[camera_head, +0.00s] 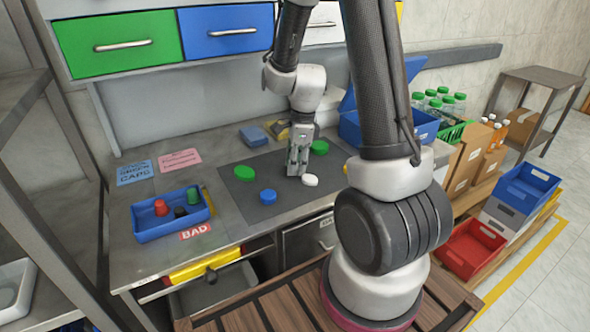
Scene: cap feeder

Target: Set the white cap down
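The white cap (310,180) shows on or just above the dark mat (240,200) on the grey workbench. It is just right of my gripper's tips and looks separate from them, though I cannot tell whether they touch. My gripper (297,172) points down close over the mat. Its fingers are small and seen edge-on, so their opening is unclear. A blue cap (268,196) and a green cap (244,173) lie on the mat to the left. Another green cap (319,147) lies behind and right of my gripper.
A blue tray (160,231) with red, black and green pieces stands at the left, by a "BAD" label (196,231). A blue sponge-like block (254,136) and a blue bin (424,125) stand behind. Green (118,44), blue (226,30) and white (322,26) drawers hang above.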

